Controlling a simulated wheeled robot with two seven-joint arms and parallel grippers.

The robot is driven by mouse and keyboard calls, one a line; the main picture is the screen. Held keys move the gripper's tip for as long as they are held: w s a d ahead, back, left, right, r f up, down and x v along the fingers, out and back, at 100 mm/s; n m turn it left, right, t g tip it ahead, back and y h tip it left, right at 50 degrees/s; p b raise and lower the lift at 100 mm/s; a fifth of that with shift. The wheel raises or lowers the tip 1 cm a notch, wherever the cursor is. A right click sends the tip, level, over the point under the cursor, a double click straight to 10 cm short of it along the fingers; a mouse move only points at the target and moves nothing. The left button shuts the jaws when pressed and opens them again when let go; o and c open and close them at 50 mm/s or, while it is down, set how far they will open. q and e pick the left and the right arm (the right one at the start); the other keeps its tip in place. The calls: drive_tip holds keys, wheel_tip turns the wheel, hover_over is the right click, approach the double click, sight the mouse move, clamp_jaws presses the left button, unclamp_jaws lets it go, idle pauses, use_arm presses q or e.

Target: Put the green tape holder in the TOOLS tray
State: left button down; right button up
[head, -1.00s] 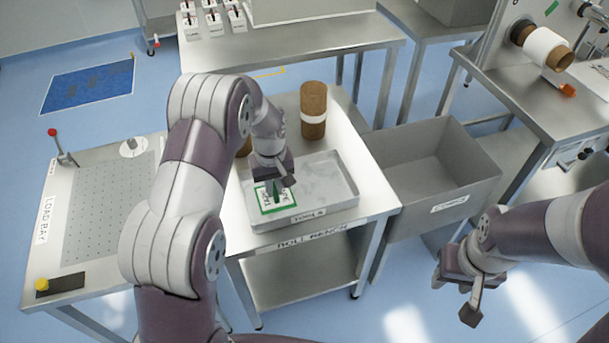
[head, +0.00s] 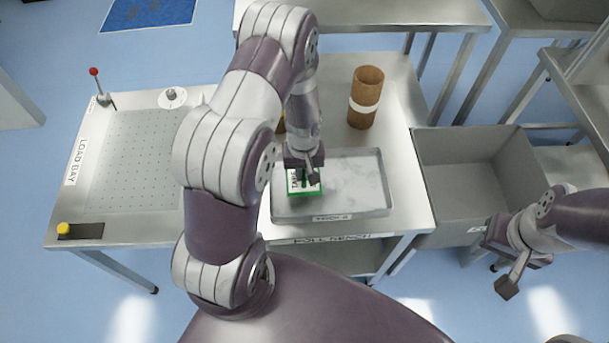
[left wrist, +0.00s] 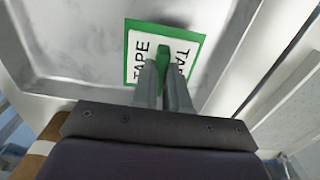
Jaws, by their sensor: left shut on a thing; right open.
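The green tape holder (head: 293,183) is a flat green-edged piece with white TAPE labels and a green grip in its middle. My left gripper (head: 309,178) is shut on that grip. The holder is over the left part of the shallow grey TOOLS tray (head: 352,212), inside its rim. In the left wrist view the two fingers (left wrist: 163,75) pinch the grip of the holder (left wrist: 140,45), with the tray floor (left wrist: 80,45) behind it. I cannot tell whether the holder touches the floor. My right gripper (head: 505,272) is open and empty at the right.
A brown roll with a white band (head: 365,98) stands behind the tray. Another brown roll is mostly hidden behind my left arm. A deep grey bin (head: 470,165) is right of the bench. The perforated LOAD BAY plate (head: 135,160) is at the left. The tray's right half is clear.

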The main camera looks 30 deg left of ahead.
sight(303, 181)
use_arm(q)
wheel_tip(303, 181, down, 4)
drive_tip(key=shift+s+a+p, duration=0.1)
drive_tip(key=shift+p, duration=0.3)
drive_tip(key=shift+s+f, duration=0.1)
drive_tip(key=shift+f, duration=0.25)
drive_tip(key=c, duration=1.1)
unclamp_jaws()
drive_tip(key=shift+c, duration=0.2)
